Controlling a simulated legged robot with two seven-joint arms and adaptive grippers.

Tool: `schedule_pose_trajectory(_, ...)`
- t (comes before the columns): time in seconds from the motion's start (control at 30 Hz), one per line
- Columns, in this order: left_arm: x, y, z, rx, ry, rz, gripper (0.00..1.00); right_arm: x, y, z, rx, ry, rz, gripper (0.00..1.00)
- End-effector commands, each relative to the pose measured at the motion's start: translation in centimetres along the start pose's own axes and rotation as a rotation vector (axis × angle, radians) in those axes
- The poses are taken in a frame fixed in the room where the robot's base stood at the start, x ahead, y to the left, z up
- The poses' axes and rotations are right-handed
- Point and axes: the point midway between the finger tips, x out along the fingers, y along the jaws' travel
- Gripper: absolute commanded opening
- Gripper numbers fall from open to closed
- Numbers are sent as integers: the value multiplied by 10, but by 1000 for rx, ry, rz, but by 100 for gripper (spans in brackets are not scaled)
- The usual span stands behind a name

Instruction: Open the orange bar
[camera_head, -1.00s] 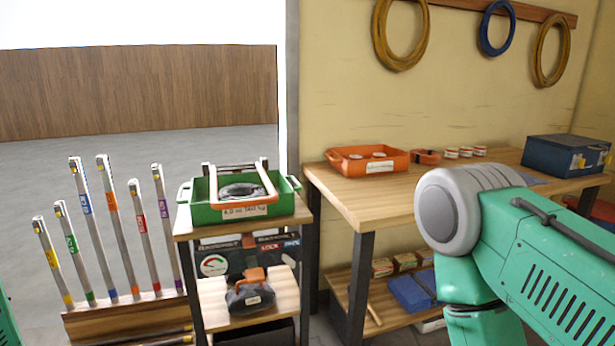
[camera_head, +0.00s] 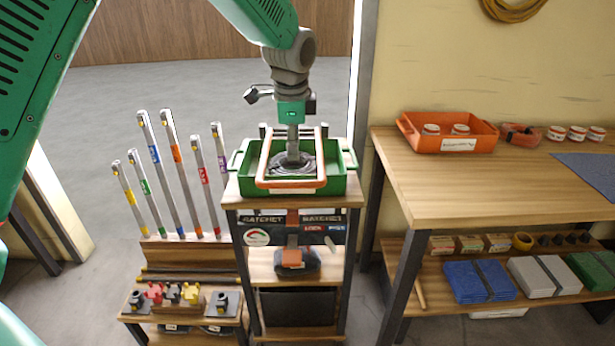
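The orange bar (camera_head: 291,184) is a U-shaped bar on the green tray (camera_head: 338,187), which stands on a small wooden stand. Its cross-piece lies along the tray's near side and its two arms run to the back. A dark round coil (camera_head: 307,168) lies in the tray inside the U. My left gripper (camera_head: 293,156) points down from above, over the coil and between the bar's arms. It appears apart from the bar's cross-piece. Its fingertips are small and dark, and I cannot tell whether they are open. My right gripper is not in view.
A rack of upright poles with coloured bands (camera_head: 178,170) stands just left of the stand. A workbench (camera_head: 440,185) with an orange tray (camera_head: 471,142) is on the right. A lower shelf (camera_head: 268,266) holds a dark object with an orange handle.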

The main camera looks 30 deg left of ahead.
Motion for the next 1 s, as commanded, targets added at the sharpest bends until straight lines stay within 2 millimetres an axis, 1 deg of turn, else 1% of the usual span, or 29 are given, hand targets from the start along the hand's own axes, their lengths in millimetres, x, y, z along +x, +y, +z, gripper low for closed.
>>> schedule_pose_trajectory(0.03,13,0,1,-1,-2,4,38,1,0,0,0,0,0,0)
schedule_pose_trajectory(0.2,53,-2,3,-1,0,6,38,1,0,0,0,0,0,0)
schedule_pose_trajectory(0.4,89,0,0,-2,-1,2,38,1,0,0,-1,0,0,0)
schedule_pose_trajectory(0.5,101,1,-1,-2,-2,1,38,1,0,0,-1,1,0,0)
schedule_pose_trajectory(0.7,113,2,-3,-1,-3,-2,38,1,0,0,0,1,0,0)
schedule_pose_trajectory(0.97,116,0,0,-2,1,0,38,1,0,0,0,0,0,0)
schedule_pose_trajectory(1.0,116,0,1,-2,1,1,31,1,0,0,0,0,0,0)
